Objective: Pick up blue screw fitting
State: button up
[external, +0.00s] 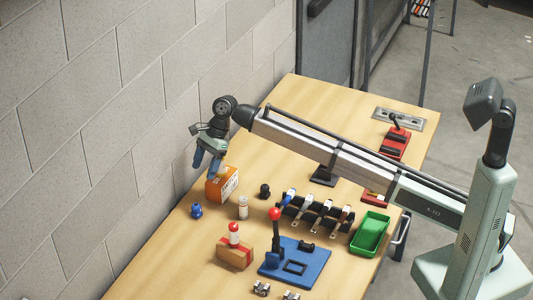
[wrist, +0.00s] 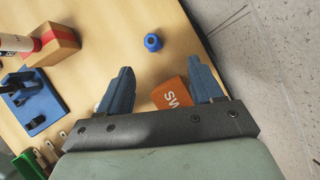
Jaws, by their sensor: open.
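The blue screw fitting (external: 196,211) stands on the wooden table near its wall-side edge. In the wrist view the blue screw fitting (wrist: 153,42) lies ahead of the fingertips, apart from them and between their lines. My gripper (external: 207,165) is open and empty, held above the table over the orange box. In the wrist view my gripper (wrist: 162,78) shows two blue fingers spread wide apart.
The orange box (external: 222,184) is close below my gripper and shows between the fingers in the wrist view (wrist: 172,94). A white bottle (external: 243,207), a black knob (external: 264,191) and a cardboard box (external: 236,254) stand nearby. A blue fixture (external: 311,262) and green tray (external: 370,234) are farther right.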

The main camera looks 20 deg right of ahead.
aim_at(197, 204)
jog(key=shift+n+h, duration=0.6)
jog(key=shift+h, duration=0.1)
jog(key=x, duration=0.8)
jog(key=shift+s+a+f, duration=0.25)
jog(key=shift+s+a, duration=0.05)
jog(key=shift+s, duration=0.2)
jog(key=shift+s+x, duration=0.15)
jog(key=shift+x, duration=1.25)
jog(key=shift+s+x, duration=0.15)
jog(key=shift+x, duration=1.25)
jog(key=shift+c, duration=0.5)
jog(key=shift+r, duration=0.1)
jog(key=c, duration=1.1)
